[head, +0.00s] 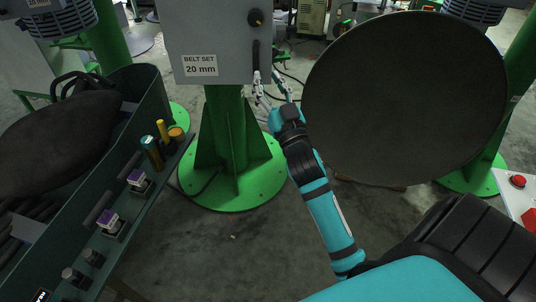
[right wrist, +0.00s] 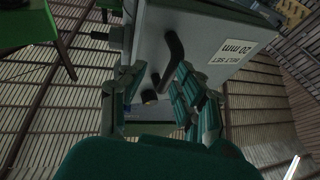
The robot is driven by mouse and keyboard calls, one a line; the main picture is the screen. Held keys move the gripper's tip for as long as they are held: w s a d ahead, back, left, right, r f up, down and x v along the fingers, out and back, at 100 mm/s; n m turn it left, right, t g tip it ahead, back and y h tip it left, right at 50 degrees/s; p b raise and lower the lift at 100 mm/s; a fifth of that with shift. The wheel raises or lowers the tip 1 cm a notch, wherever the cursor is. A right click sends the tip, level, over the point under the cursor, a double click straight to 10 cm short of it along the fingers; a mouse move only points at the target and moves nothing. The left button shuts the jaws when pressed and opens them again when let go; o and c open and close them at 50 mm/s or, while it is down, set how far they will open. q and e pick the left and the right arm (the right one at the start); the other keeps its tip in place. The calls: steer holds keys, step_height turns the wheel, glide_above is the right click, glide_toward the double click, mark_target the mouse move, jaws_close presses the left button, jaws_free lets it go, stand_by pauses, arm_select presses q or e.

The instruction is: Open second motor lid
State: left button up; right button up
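A grey motor cover (head: 215,30) with a "BELT SET 20 mm" label stands on a green pedestal at the top middle of the head view. It also shows upside down in the right wrist view (right wrist: 205,30). A black handle (head: 256,56) sits upright near its right edge, below a black knob (head: 255,17). The handle (right wrist: 174,55) also shows in the right wrist view. My right gripper (head: 271,84) is open just below and right of the handle. In the wrist view its fingers (right wrist: 156,76) are spread, with the handle beyond them. My left gripper is out of view.
A large dark disc (head: 405,100) fills the right of the head view. A dark green trough (head: 140,90) with a dark sack (head: 60,140) stands at left. A control box with a red button (head: 518,181) is at far right. Concrete floor (head: 235,245) is clear in front of the pedestal.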

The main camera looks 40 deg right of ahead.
steer(key=d+b+v, duration=0.1)
steer(key=b+v, duration=0.2)
steer(key=v, duration=0.6)
steer(key=w+a+f+g+y, duration=0.1)
steer(key=w+f+g, duration=0.2)
steer(key=f, duration=1.1)
steer(key=shift+w+a, duration=0.15)
steer(key=shift+w, duration=0.25)
steer(key=shift+c, duration=0.4)
